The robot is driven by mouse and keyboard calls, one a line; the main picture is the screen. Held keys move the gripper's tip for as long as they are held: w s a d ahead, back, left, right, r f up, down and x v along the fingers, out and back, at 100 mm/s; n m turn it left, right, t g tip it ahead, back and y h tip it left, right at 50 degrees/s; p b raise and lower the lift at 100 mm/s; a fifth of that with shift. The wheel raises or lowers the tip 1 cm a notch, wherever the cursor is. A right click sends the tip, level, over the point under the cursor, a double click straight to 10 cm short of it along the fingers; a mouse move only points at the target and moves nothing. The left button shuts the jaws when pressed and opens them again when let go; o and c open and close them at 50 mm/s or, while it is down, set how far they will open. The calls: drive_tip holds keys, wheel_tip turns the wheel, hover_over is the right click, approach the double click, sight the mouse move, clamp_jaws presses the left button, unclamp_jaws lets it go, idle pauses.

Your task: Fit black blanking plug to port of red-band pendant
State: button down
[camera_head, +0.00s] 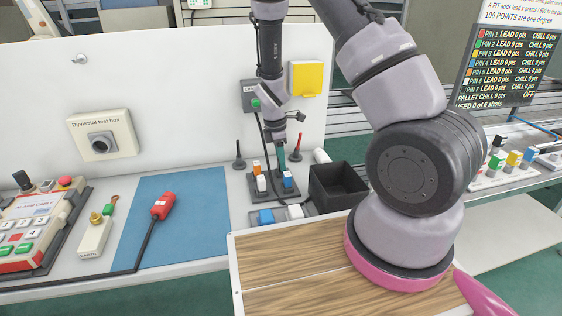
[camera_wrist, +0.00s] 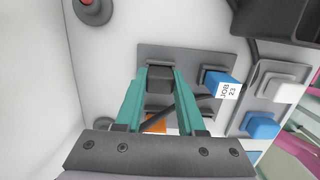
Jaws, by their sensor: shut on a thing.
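My gripper (camera_head: 281,158) points down over a dark rack (camera_head: 262,196) on the bench. In the wrist view its two teal fingers (camera_wrist: 160,82) are shut on the black plug (camera_wrist: 160,77). The plug is over the rack's plate (camera_wrist: 190,53); I cannot tell whether it is seated or lifted. In the head view the plug is too small and covered to make out. A pendant with a red lower edge (camera_head: 18,266) lies at the far left, partly out of frame. Its port is not clear to me.
Orange (camera_head: 257,166), white (camera_head: 261,183) and blue-and-white (camera_head: 287,179) blocks stand on the rack. A black bin (camera_head: 338,184) is at its right. A red connector (camera_head: 163,205) with a cable lies on the blue mat (camera_head: 195,237). A test box (camera_head: 102,136) is on the panel.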

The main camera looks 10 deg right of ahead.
drive_tip(key=shift+r, duration=0.15)
drive_tip(key=shift+r, duration=2.05)
